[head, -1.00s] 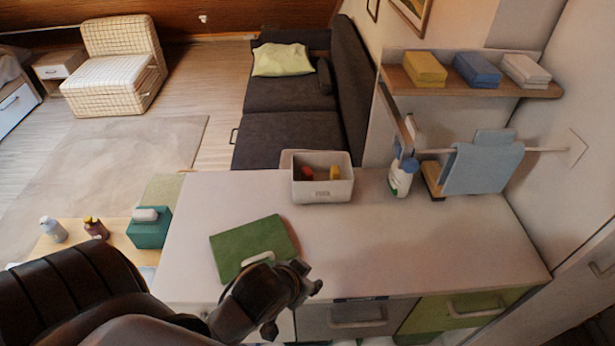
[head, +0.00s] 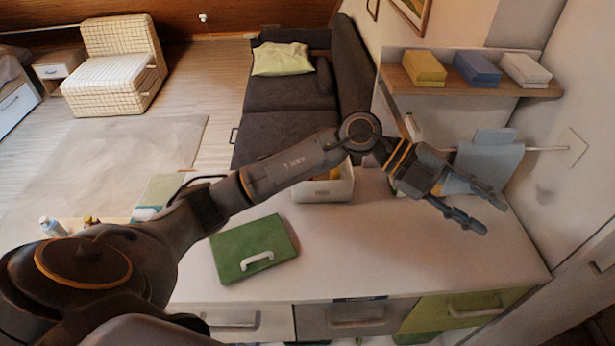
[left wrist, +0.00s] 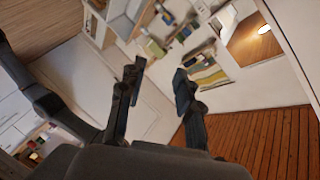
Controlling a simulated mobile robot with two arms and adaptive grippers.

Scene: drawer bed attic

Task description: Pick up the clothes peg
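I cannot make out a clothes peg in either view. My left gripper (head: 494,218) is open and empty, above the right end of the white counter (head: 380,250) and in front of the hanging blue towel. Its two spread fingers also show in the left wrist view (left wrist: 160,70), with nothing between them. My left forearm crosses over the counter and hides part of the white bin (head: 325,190). Something yellow shows inside the bin. My right gripper is not in view.
A green board with a white handle (head: 253,248) lies on the counter's left part. The wall shelf (head: 500,90) holds yellow, blue and white stacks. A blue towel (head: 488,160) hangs from a rail below. The counter's front middle is clear.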

